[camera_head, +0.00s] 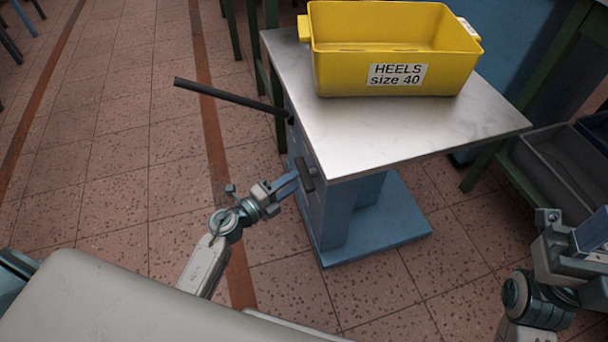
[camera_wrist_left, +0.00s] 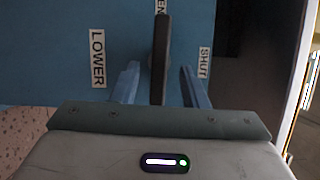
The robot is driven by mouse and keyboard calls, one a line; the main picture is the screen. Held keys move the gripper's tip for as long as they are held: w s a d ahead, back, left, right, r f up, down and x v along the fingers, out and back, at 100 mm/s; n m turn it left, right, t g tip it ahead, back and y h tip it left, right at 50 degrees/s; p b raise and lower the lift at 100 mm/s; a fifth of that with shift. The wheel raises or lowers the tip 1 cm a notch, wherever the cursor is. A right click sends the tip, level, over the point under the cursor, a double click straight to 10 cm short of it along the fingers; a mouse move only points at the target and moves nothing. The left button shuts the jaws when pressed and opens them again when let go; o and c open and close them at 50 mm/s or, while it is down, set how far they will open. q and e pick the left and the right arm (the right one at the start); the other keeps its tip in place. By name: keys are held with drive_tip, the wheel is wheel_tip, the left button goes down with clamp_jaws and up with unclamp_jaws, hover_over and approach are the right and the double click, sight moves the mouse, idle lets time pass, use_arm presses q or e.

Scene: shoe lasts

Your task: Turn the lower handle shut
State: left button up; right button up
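The lower handle (camera_head: 306,172) is a short dark bar on the side of the blue table pedestal. In the left wrist view the handle (camera_wrist_left: 160,55) stands upright, its top end at a label cut off to "EN". A "LOWER" label (camera_wrist_left: 98,58) is to its left and a "SHUT" label (camera_wrist_left: 204,63) to its right. My left gripper (camera_head: 294,182) is at the handle. In the wrist view its two blue fingers (camera_wrist_left: 160,82) are apart, one on each side of the handle with gaps showing. My right gripper (camera_head: 592,232) is at the right edge, its opening unclear.
A long black lever (camera_head: 230,100) sticks out left from the pedestal, above my left gripper. A yellow bin (camera_head: 340,75) marked "HEELS size 40" stands on the metal tabletop (camera_head: 420,125). Grey crates (camera_head: 560,165) are at the right.

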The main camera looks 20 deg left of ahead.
sight(303, 175)
use_arm(q)
drive_tip(key=shift+x, duration=2.4)
drive_tip(key=shift+f+b, duration=0.1)
drive_tip(key=shift+b, duration=0.25)
clamp_jaws()
